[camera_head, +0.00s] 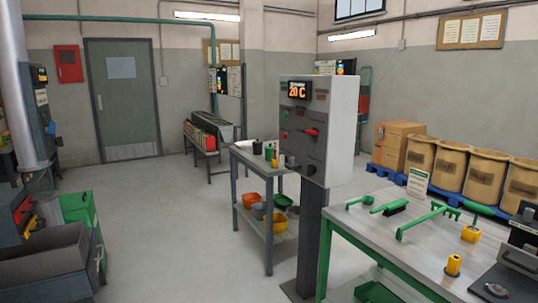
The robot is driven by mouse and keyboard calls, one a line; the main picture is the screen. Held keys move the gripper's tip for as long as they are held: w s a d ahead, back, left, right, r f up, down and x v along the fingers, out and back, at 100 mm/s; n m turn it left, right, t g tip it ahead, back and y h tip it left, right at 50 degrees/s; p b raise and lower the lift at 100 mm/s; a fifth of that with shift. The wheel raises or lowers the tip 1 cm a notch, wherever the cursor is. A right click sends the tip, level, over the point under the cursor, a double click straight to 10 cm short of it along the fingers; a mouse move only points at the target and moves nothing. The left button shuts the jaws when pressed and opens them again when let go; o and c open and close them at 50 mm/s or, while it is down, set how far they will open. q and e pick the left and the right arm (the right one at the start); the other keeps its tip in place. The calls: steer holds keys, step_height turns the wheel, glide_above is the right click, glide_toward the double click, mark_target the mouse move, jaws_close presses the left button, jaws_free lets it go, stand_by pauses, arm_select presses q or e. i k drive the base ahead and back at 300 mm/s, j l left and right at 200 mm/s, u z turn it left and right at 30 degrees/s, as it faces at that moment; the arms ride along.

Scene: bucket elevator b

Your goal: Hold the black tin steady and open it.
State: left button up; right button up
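A small dark, round-looking object (257,147) stands on the top shelf of a grey two-tier cart (247,159) in the middle of the room. It is too small to tell whether it is the black tin, and no lid can be made out. Neither of my grippers is in view.
A control post (318,125) with a "20 C" display stands right of the cart, partly hiding it. A green-framed workbench (375,232) with green tools and yellow items fills the right front. A grey bin (45,257) stands at the left. The floor (180,230) between is clear.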

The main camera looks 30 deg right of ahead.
mark_target(257, 149)
steer(key=i+z, duration=0.2)
steer(key=i, duration=0.4)
steer(key=i+l, duration=0.1)
steer(key=i, duration=2.45)
steer(key=l+z, duration=0.05)
steer(key=l, duration=0.1)
